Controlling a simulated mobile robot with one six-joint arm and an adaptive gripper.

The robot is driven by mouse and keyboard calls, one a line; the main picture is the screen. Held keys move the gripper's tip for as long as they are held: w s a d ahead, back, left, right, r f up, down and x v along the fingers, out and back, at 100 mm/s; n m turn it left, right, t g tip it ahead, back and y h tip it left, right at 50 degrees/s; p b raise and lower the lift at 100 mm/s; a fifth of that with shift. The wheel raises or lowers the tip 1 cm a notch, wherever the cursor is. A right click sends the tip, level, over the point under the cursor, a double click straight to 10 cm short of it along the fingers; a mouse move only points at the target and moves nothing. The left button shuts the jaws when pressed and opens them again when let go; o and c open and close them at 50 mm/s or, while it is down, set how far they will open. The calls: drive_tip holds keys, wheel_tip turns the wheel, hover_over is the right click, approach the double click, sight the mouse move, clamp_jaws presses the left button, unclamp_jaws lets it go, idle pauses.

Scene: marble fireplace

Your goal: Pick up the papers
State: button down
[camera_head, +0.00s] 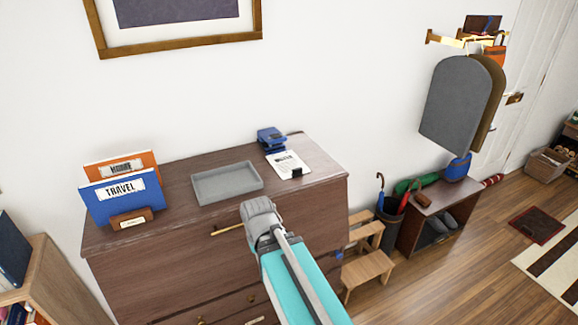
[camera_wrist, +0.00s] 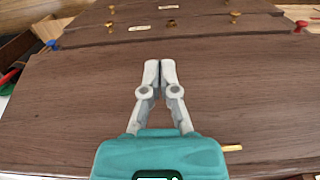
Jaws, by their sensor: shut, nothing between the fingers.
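The papers (camera_head: 288,165), white sheets with dark print and a black clip at the front edge, lie flat on the right part of the dresser top (camera_head: 185,222). They are not recognisable in the wrist view. My gripper (camera_wrist: 160,70) is shut and empty in the wrist view, its two pale fingers together in front of brown wood of the dresser. In the head view my arm reaches up to the front of the dresser, below and left of the papers. The fingertips cannot be made out there. The gripper is apart from the papers.
A grey tray (camera_head: 205,198) lies left of the papers, and a blue hole punch (camera_head: 271,140) stands just behind them. Orange and blue folders (camera_head: 118,192) stand upright at the left end. A wooden step stool (camera_head: 367,270) and an umbrella stand (camera_head: 388,222) are right of the dresser.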

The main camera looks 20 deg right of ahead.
drive_tip(key=c, duration=1)
unclamp_jaws()
drive_tip(key=shift+w+d+r, duration=0.1)
drive_tip(key=shift+w+r, duration=0.05)
drive_tip(key=o, duration=0.4)
drive_tip(key=shift+w+d+r+m+p, duration=0.4)
drive_tip(key=shift+w+r+m+p, duration=0.1)
drive_tip(key=shift+w+r+p, duration=0.3)
drive_tip(key=w+d+r+m+h+p, duration=0.2)
drive_tip(key=w+d+r+m+p, duration=0.6)
drive_tip(key=w, duration=0.3)
drive_tip(key=w+d+r+m+h+p, duration=0.2)
drive_tip(key=w+d+r+m+p, duration=0.6)
drive_tip(key=w, duration=0.4)
wheel_tip(320, 180, up, 3)
drive_tip(key=shift+w+d+f+m+h+p, duration=0.15)
drive_tip(key=shift+w+d+m+h+p, duration=0.15)
drive_tip(key=shift+d+p, duration=0.5)
drive_tip(key=shift+f, duration=0.1)
drive_tip(key=b, duration=0.4)
approach(298, 169)
drive_tip(key=shift+b+x, duration=2)
drive_tip(key=shift+x, duration=0.55)
